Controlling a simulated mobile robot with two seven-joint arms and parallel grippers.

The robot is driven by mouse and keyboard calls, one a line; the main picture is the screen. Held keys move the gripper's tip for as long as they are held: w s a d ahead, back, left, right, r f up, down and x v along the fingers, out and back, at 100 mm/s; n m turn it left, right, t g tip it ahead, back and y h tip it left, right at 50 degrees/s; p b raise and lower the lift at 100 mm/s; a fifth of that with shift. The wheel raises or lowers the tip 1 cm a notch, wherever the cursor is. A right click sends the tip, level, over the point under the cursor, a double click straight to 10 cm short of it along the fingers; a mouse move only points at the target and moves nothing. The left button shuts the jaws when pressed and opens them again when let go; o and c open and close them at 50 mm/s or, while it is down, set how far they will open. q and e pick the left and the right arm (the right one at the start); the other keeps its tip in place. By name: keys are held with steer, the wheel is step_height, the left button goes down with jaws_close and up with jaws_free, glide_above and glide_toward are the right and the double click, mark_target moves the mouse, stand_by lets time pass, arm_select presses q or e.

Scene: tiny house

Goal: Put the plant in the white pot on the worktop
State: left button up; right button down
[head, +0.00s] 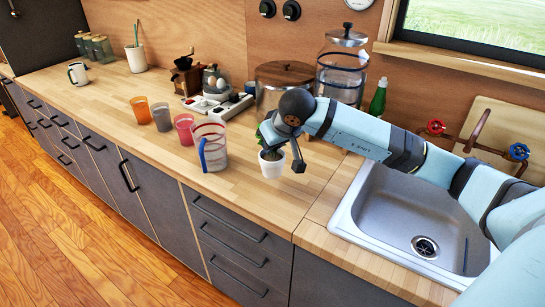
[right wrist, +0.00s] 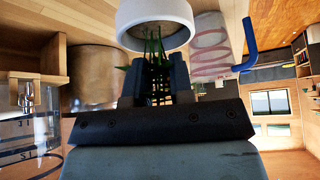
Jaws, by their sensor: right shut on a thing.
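The plant in the white pot (head: 271,166) is upright, over or on the front part of the wooden worktop (head: 245,178), just right of a striped jug. I cannot tell whether its base touches the wood. My right gripper (head: 282,150) reaches in from the right and is shut on the plant's green leaves above the pot. In the right wrist view the leaves (right wrist: 154,62) sit between the two fingers, and the white pot (right wrist: 154,22) shows beyond the fingertips. My left gripper is not in view.
The striped jug with a blue handle (head: 209,146) stands close left of the pot, with several coloured cups (head: 184,128) beyond. A large pot (head: 284,80) and glass jar (head: 342,70) stand behind. The sink (head: 400,215) is at right. Worktop in front of the jug is clear.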

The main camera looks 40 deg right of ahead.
mark_target(274, 155)
step_height(274, 155, down, 5)
steer(key=shift+r, duration=0.1)
stand_by(0.3)
steer(key=shift+f+b, duration=0.2)
steer(key=shift+b, duration=0.1)
steer(key=c, duration=1)
jaws_free()
steer(key=shift+r, duration=0.1)
steer(key=shift+r, duration=0.1)
